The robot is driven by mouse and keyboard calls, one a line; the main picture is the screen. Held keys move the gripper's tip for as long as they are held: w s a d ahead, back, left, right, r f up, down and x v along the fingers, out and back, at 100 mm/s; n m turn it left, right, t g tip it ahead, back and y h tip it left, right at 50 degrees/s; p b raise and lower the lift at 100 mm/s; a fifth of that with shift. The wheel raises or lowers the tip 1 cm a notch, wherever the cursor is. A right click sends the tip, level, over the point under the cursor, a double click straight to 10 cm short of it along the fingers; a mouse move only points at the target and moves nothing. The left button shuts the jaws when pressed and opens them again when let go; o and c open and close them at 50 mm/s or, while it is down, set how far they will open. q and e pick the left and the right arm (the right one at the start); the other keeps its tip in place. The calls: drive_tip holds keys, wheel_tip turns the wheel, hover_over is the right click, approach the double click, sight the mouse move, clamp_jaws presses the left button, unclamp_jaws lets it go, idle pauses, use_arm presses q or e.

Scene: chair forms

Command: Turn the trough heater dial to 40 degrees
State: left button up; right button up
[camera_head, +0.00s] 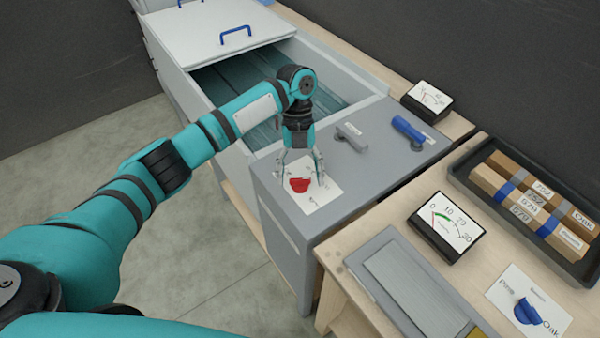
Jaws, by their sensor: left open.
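The red heater dial (299,185) sits on a white scale plate (318,199) on the grey top of the trough's end (285,211). The scale's marks are too small to read, and part of the plate is hidden by my gripper. My left gripper (302,181) points down over the dial with its fingers apart, one on each side of it. I cannot tell whether the fingers touch the dial. My right gripper is not in view.
Beside the dial are a grey lever (352,136) and a blue lever (412,132). The trough lid (205,30) is partly open. A gauge (427,101) stands behind; another gauge (447,225), a blue dial (527,311) and a tray (462,170) of wood blocks lie to the right.

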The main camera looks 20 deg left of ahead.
use_arm(q)
drive_tip(key=shift+r, duration=0.15)
drive_tip(key=v, duration=1.1)
drive_tip(key=shift+w+a+r, duration=0.15)
drive_tip(key=shift+w+r, duration=0.15)
drive_tip(key=shift+s+f, duration=0.1)
